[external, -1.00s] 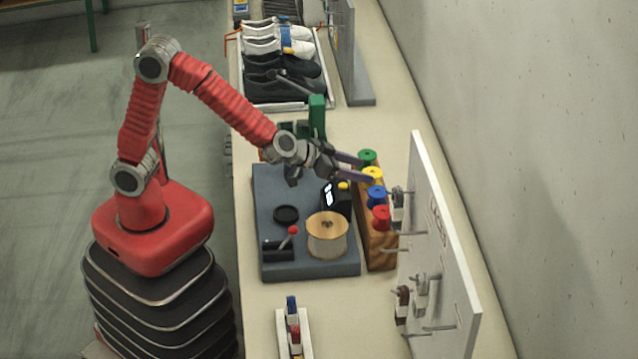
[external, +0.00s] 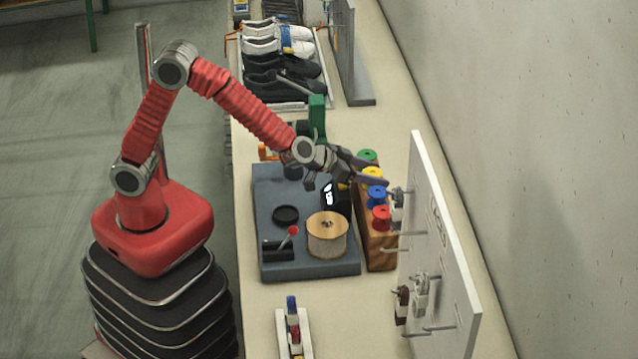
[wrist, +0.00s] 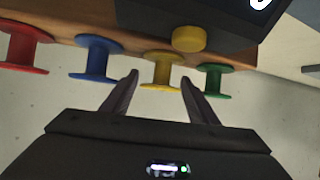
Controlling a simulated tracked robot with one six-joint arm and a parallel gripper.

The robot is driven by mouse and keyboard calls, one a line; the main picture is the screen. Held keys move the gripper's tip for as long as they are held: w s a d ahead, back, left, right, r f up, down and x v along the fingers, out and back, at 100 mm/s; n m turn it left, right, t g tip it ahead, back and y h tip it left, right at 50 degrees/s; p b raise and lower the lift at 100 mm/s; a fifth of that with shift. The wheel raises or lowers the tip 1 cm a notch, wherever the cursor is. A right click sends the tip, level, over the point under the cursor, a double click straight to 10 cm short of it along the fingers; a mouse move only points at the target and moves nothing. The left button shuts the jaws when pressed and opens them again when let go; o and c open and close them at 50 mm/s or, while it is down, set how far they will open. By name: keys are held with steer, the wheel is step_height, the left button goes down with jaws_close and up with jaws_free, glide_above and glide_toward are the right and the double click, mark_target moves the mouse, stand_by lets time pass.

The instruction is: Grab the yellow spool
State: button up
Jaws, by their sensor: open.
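The yellow spool (wrist: 162,71) stands in a row of spools on a wooden block, between the blue spool (wrist: 97,58) and the green spool (wrist: 214,80). My gripper (wrist: 158,80) is open, and in the wrist view the yellow spool shows between its two fingertips. I cannot tell whether the fingers reach around it. In the external view my gripper (external: 372,172) is at the row, and the yellow spool (external: 372,172) is partly hidden by the fingers.
A red spool (external: 381,217) stands at the near end of the wooden block (external: 381,252). A white pegboard (external: 440,240) with hooks is close on the right. A grey machine base (external: 300,268) with a large thread spool (external: 327,238) lies to the left.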

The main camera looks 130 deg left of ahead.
steer(key=shift+x, duration=1.75)
steer(key=c, duration=0.8)
